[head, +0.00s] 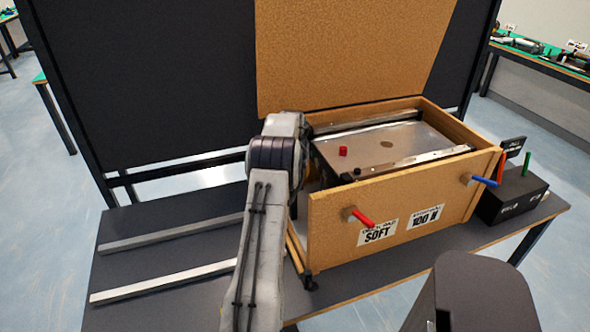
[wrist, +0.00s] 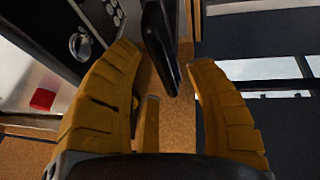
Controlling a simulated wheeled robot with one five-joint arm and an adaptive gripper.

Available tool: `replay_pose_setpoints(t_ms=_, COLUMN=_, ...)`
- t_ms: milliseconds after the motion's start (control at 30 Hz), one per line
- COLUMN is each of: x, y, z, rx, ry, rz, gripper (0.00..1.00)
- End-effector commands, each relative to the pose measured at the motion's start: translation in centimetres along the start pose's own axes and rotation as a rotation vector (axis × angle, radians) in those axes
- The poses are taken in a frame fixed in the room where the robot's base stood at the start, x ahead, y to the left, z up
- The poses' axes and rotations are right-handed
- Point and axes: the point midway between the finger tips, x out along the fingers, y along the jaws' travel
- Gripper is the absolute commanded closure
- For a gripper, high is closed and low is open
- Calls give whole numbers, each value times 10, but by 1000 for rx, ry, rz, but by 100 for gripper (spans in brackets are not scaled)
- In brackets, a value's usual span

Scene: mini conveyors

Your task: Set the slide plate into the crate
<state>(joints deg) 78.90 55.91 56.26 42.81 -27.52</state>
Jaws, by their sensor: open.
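The crate (head: 335,225) is a tan box with its lid (head: 350,50) standing open at the back. A flat grey metal plate (head: 415,142), which looks like the slide plate, lies in the top of the crate, with a small red knob (head: 343,151) and a dark round spot on it. My gripper is at the crate's left side, mostly hidden behind my arm in the head view. A red knob (wrist: 42,99) shows at the left.
Two pale rails (head: 165,282) lie on the dark table left of the crate. Red and blue handles (head: 485,181) stick out of the crate's front. A black box (head: 512,195) with upright levers stands at its right. A dark panel rises behind.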

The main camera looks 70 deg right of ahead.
Motion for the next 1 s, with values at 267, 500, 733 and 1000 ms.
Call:
replay_pose_setpoints(t_ms=267, x=-49, y=0, z=-1, rx=0, ry=2, rz=1, gripper=50)
replay_pose_setpoints(t_ms=500, x=-83, y=0, z=0, rx=0, ry=1, rz=0, gripper=50)
replay_pose_setpoints(t_ms=733, x=-102, y=-1, z=0, rx=0, ry=0, rz=0, gripper=50)
replay_pose_setpoints(t_ms=1000, x=-106, y=-1, z=0, rx=0, ry=-1, rz=-1, gripper=50)
